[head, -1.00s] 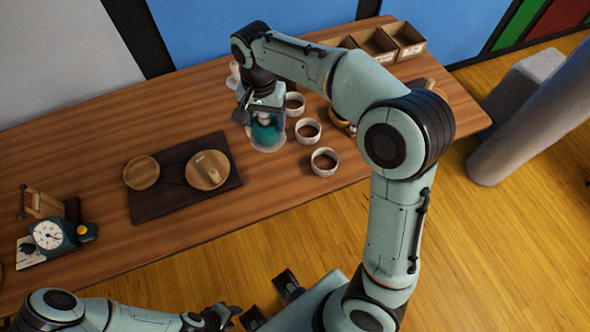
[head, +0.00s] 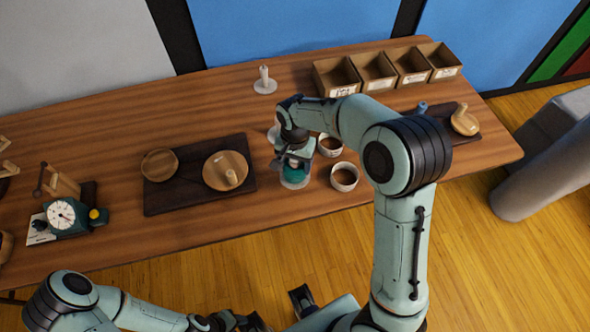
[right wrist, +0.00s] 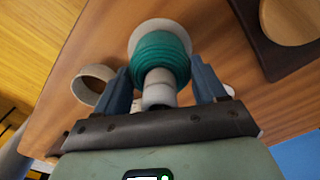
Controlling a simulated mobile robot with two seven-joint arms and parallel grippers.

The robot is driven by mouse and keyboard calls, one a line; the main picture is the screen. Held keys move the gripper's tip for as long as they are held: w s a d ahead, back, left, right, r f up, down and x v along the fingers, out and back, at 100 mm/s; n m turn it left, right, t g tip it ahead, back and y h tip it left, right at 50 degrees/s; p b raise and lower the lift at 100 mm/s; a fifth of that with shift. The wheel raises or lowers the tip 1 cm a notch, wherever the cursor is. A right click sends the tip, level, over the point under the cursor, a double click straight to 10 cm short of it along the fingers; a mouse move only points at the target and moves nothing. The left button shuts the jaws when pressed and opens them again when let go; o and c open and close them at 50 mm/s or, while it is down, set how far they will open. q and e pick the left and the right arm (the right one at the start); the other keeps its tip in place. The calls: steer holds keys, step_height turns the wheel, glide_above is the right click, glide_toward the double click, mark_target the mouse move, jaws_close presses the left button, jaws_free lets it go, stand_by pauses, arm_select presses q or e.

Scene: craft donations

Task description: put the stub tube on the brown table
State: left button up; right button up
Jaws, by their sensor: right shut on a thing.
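A pale tube wound with teal yarn (right wrist: 160,58) is between the fingers of my right gripper (head: 294,162), which is shut on its pale end. I take it as the stub tube. In the head view its teal part shows just below the fingers, over the brown table (head: 110,115) near the front edge. A pale round part (right wrist: 158,28) shows beyond the yarn in the right wrist view; I cannot tell whether it is the tube's end or a stand, or whether it touches the table. My left gripper (head: 228,321) is low at the bottom edge, its fingers unclear.
White cups (head: 344,177) stand close right of the held tube. A dark board (head: 165,205) with two round wooden pieces lies left. A pale stand with a peg (head: 265,84) is behind. Open boxes (head: 335,76) line the back right. A dial scale (head: 62,215) stands far left.

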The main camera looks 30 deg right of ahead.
mark_target(295, 170)
steer(key=shift+f, duration=2.1)
steer(key=shift+f, duration=0.1)
steer(key=o, duration=1)
steer(key=shift+f, duration=0.1)
steer(key=shift+r, duration=0.2)
step_height(295, 170, up, 12)
steer(key=shift+r+p, duration=0.1)
steer(key=shift+p, duration=0.4)
